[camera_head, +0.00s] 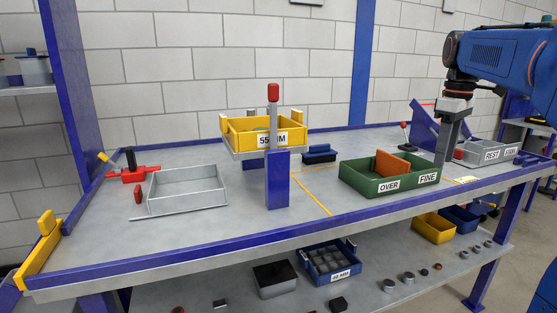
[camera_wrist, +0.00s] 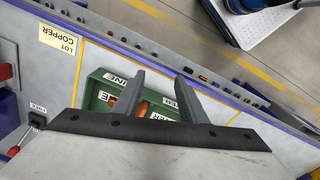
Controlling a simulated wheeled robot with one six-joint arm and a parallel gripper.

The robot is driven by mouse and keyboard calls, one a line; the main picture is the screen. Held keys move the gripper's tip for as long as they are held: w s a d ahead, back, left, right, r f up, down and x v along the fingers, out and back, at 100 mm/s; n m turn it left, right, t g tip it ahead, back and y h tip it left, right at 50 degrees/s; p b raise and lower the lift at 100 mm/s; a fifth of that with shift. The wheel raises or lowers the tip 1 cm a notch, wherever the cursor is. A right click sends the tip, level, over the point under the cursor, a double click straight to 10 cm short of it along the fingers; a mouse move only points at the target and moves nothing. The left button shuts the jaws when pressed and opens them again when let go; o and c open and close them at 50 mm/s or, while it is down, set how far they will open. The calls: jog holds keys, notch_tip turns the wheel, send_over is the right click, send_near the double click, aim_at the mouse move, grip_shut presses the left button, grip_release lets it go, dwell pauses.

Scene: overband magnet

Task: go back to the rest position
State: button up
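My gripper (camera_head: 442,162) hangs from the blue arm at the right of the head view, fingers pointing down. It is by the right end of the green bin (camera_head: 362,184), which has FINE and OVER labels. In the wrist view my gripper (camera_wrist: 160,80) has its two fingers well apart, with nothing held between them. The green bin (camera_wrist: 92,90) shows below and between the fingers. An orange piece (camera_head: 392,163) stands in the bin. The height of the fingertips above the bench is hard to tell.
A yellow tray (camera_head: 240,138) sits raised behind a blue post (camera_head: 278,182) with a red-topped lever (camera_head: 273,92). An empty grey frame (camera_head: 187,190) lies left. The bench front between frame and post is clear.

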jog(key=s+a+f+m+t, duration=0.1)
jog(key=s+a+f, duration=0.3)
jog(key=s+f, duration=0.4)
jog(key=s+a+f+m+t, duration=0.2)
jog(key=s+a+f+m, duration=0.2)
jog(key=s+f, duration=0.5)
jog(key=s+a+f+m+t, duration=0.1)
jog(key=s+a+f+m, duration=0.1)
jog(key=s+a+f, duration=0.4)
jog(key=s+f, duration=0.2)
jog(key=s, duration=0.3)
jog(key=shift+a+f, duration=0.15)
jog(key=shift+f, duration=0.05)
jog(key=shift+s, duration=0.1)
